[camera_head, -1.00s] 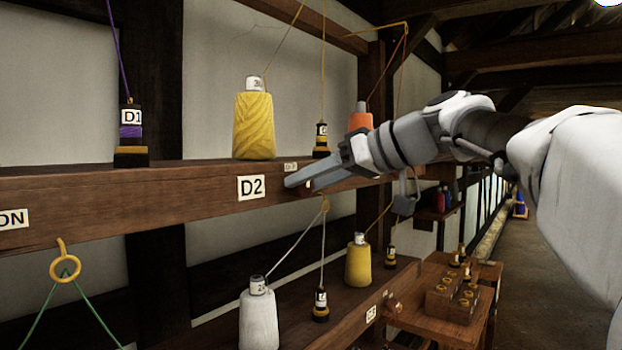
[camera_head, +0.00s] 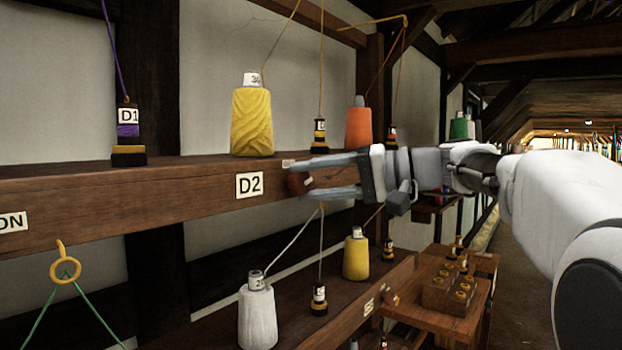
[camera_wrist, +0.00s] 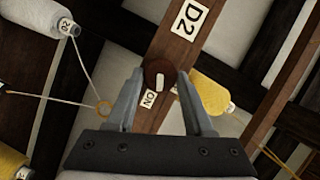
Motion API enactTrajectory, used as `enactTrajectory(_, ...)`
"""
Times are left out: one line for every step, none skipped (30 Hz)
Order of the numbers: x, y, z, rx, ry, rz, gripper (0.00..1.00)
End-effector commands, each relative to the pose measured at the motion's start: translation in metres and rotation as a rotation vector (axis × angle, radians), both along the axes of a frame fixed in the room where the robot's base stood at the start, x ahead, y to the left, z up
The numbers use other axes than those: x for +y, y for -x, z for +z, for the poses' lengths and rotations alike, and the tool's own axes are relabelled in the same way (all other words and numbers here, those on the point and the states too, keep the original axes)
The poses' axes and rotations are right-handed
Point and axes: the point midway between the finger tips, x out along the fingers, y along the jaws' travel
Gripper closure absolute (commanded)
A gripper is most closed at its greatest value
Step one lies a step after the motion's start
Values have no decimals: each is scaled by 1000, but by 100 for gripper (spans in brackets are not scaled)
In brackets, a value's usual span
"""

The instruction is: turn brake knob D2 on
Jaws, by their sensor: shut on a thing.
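Brake knob D2 (camera_head: 296,184) is a round dark brown knob on the front face of the wooden beam (camera_head: 90,195), just right of the white D2 label (camera_head: 249,185). In the wrist view the knob (camera_wrist: 152,70) shows a white mark, with an ON label (camera_wrist: 150,97) beside it and the D2 label (camera_wrist: 190,18) beyond. My gripper (camera_head: 303,178) reaches in from the right and is shut on the knob, one finger above and one below. In the wrist view my gripper (camera_wrist: 160,76) has a fingertip on each side of the knob.
A yellow thread cone (camera_head: 252,125) and an orange cone (camera_head: 359,128) stand on the beam, near my fingers. A black and purple D1 bobbin (camera_head: 128,138) stands further left. Below, a white cone (camera_head: 257,312) and a yellow cone (camera_head: 356,257) stand on a lower beam, with threads rising from them.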

Motion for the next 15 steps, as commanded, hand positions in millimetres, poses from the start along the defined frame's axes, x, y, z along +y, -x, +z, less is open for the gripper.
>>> enactTrajectory(-1, -1, 0, 33, -28, -1, 100)
enactTrajectory(-1, -1, 0, 53, -43, -2, 100)
enactTrajectory(-1, -1, -1, 79, -64, -1, 100)
enactTrajectory(-1, -1, -1, 98, -79, -3, 100)
enactTrajectory(-1, -1, -1, 116, -93, -2, 100)
enactTrajectory(-1, -1, -2, 139, -110, -3, 100)
enactTrajectory(-1, -1, -2, 154, -124, -3, 100)
enactTrajectory(-1, -1, -2, 171, -136, -4, 100)
enactTrajectory(-1, -1, -2, 189, -150, -4, 100)
enactTrajectory(-1, -1, -2, 203, -161, -3, 100)
enactTrajectory(-1, -1, -2, 217, -171, -4, 100)
enactTrajectory(-1, -1, -3, 231, -183, -3, 100)
enactTrajectory(-1, -1, -3, 242, -192, -4, 100)
enactTrajectory(-1, -1, -3, 252, -198, -4, 100)
enactTrajectory(-1, -1, -3, 263, -208, -4, 100)
